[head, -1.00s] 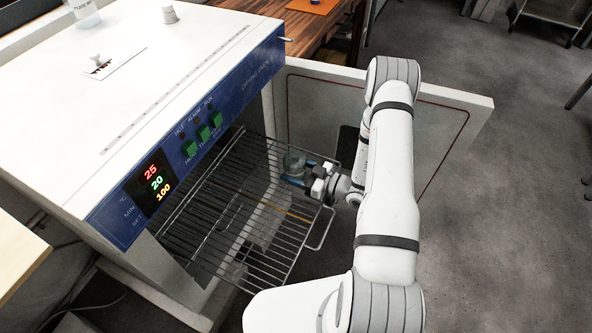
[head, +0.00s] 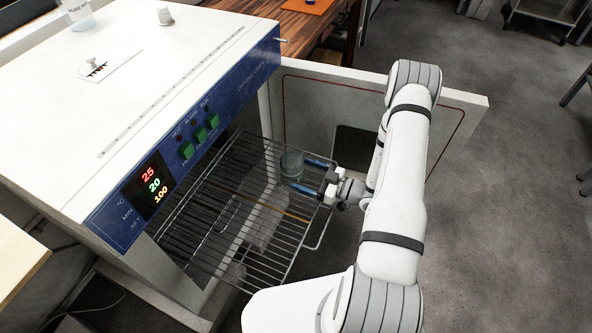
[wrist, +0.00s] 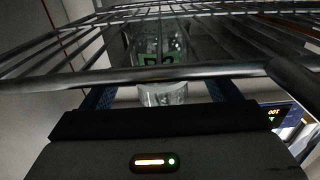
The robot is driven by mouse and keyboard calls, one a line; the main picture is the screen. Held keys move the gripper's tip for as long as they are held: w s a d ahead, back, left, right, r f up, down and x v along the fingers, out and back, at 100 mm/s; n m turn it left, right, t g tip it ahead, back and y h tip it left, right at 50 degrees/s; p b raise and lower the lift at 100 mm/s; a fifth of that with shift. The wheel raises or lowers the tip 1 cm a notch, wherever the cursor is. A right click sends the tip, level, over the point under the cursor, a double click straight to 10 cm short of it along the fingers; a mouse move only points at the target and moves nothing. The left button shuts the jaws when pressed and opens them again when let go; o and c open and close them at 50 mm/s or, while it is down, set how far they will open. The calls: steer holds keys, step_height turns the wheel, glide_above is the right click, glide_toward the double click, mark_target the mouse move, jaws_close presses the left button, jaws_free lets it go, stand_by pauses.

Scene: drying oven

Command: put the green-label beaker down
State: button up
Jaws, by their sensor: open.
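The clear beaker (head: 291,163) stands upright on the pulled-out wire rack (head: 257,249) of the drying oven, near the rack's right side. My gripper (head: 298,171) is open, reaching in from the right, with its blue fingers pointing at the beaker. Its body is a little back from the glass; whether the fingertips touch it I cannot tell. In the wrist view the beaker's green label (wrist: 158,60) shows behind the rack wires, between the two fingers. The rack's thick edge bar crosses in front of the beaker and hides part of it.
The oven (head: 150,75) is at left, with its door (head: 440,110) swung open behind my arm. Open floor lies to the right.

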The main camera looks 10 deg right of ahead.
steer(key=v, duration=0.7)
steer(key=s+a+r+n+g+h, duration=0.1)
steer(key=s+a+r+n+g, duration=0.2)
steer(key=r+n, duration=0.5)
steer(key=s+a+r+n+g+h, duration=0.1)
steer(key=s+a+r+n+g, duration=0.15)
steer(key=n+g, duration=0.65)
steer(key=s+a+r+n+g+h, duration=0.15)
steer(key=a+r+n, duration=0.4)
steer(key=n, duration=0.85)
steer(key=s+d+r+n+t+h, duration=0.2)
steer(key=s+r+n+h, duration=0.2)
steer(key=n, duration=1.1)
steer(key=s+d+r+n+t+h, duration=0.2)
steer(key=r+n+h, duration=0.5)
steer(key=n, duration=0.8)
step_height(320, 180, up, 3)
steer(key=shift+s+d+f+t, duration=0.15)
steer(key=shift+s+d+t, duration=0.3)
steer(key=shift+s, duration=0.6)
